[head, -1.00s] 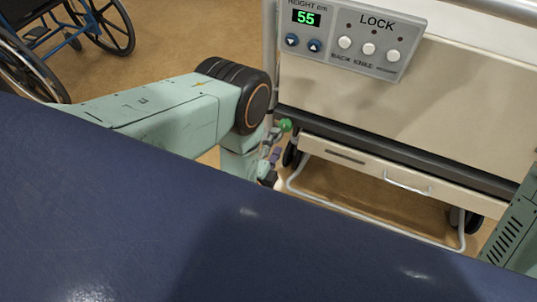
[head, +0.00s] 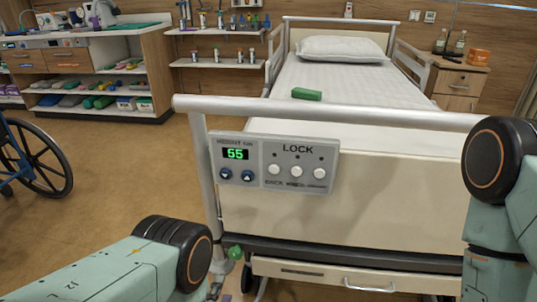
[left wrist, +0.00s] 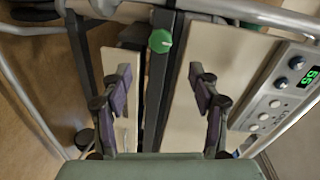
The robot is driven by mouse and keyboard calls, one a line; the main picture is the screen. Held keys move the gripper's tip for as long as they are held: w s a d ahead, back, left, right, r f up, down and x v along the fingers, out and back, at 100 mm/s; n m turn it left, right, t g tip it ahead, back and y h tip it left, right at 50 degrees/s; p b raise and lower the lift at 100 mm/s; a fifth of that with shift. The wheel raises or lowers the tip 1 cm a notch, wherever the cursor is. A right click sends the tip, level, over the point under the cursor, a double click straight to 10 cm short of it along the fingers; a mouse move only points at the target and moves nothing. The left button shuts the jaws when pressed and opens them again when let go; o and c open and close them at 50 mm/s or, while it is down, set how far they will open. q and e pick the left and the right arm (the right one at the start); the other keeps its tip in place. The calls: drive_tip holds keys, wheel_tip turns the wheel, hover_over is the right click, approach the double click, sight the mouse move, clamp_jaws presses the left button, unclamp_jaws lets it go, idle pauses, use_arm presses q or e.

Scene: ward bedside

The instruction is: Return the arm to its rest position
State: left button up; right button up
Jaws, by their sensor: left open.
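My left arm (head: 150,262) comes in at the lower left of the head view, bent at a dark round joint. Its gripper is mostly cut off at the bottom edge there. In the left wrist view my left gripper (left wrist: 161,85) is open and empty, with its two purple-padded fingers apart. A green knob (left wrist: 160,41) shows beyond and between the fingers, apart from them; it also shows in the head view (head: 235,253) at the bed's foot. My right arm (head: 495,205) shows at the right edge; its gripper is out of view.
The bed's foot panel (head: 400,215) stands close ahead, carrying a control box (head: 273,163) with display 55 and LOCK buttons. A green item (head: 306,94) lies on the bed. A wheelchair (head: 35,160) stands left; floor between is clear.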

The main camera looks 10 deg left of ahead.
use_arm(q)
drive_tip(key=s+a+f+n+g+y+p, duration=0.1)
drive_tip(key=s+a+n+g+p, duration=0.2)
drive_tip(key=s+a+n+g, duration=0.35)
drive_tip(key=s+r+n+g+p, duration=0.1)
drive_tip(key=s+r+n+g, duration=0.2)
drive_tip(key=s, duration=0.6)
drive_tip(key=s+r+n+g, duration=0.3)
drive_tip(key=s+n+g, duration=0.4)
drive_tip(key=s, duration=0.3)
drive_tip(key=shift+s+d+r+p, duration=0.15)
drive_tip(key=shift+d+r+p, duration=0.15)
drive_tip(key=shift+r+p, duration=0.1)
drive_tip(key=shift+n+g, duration=0.25)
